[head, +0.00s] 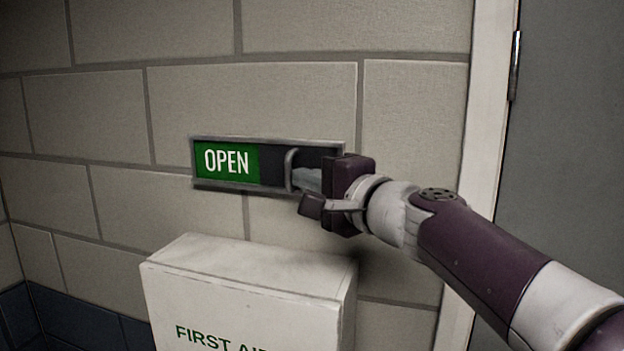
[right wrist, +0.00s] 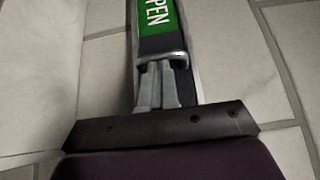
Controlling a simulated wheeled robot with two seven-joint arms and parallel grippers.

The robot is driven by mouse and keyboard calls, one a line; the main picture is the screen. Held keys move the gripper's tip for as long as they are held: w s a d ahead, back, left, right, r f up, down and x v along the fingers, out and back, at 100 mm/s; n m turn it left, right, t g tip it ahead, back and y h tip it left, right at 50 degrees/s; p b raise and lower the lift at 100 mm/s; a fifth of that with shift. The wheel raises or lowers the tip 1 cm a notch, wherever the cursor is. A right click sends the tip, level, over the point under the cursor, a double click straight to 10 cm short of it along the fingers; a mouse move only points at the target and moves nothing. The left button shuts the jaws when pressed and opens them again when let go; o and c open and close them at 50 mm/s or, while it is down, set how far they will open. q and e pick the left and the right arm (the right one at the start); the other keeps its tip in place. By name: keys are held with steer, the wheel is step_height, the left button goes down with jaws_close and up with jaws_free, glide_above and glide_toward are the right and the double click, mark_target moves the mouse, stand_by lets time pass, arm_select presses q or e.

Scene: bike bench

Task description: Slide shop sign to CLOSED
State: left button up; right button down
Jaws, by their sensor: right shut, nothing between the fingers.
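The shop sign (head: 268,142) is a long metal-framed holder on the block wall. A green panel reading OPEN (head: 227,161) shows at its left end, with a dark part to the right of it. A grey handle (head: 290,170) stands out from the slider near the middle. My right gripper (head: 303,182) is shut and empty, its fingertips just right of the handle. In the right wrist view the closed fingers (right wrist: 165,88) reach up to the handle (right wrist: 163,57); I cannot tell whether they touch it. My left gripper is not in view.
A white first aid box (head: 240,285) sticks out from the wall just below the sign. A pale door frame (head: 480,150) and a grey door (head: 565,130) stand at the right. The wall left of the sign is clear.

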steer(key=w+a+p, duration=0.1)
steer(key=w+a, duration=0.3)
steer(key=a, duration=0.8)
steer(key=shift+a, duration=0.35)
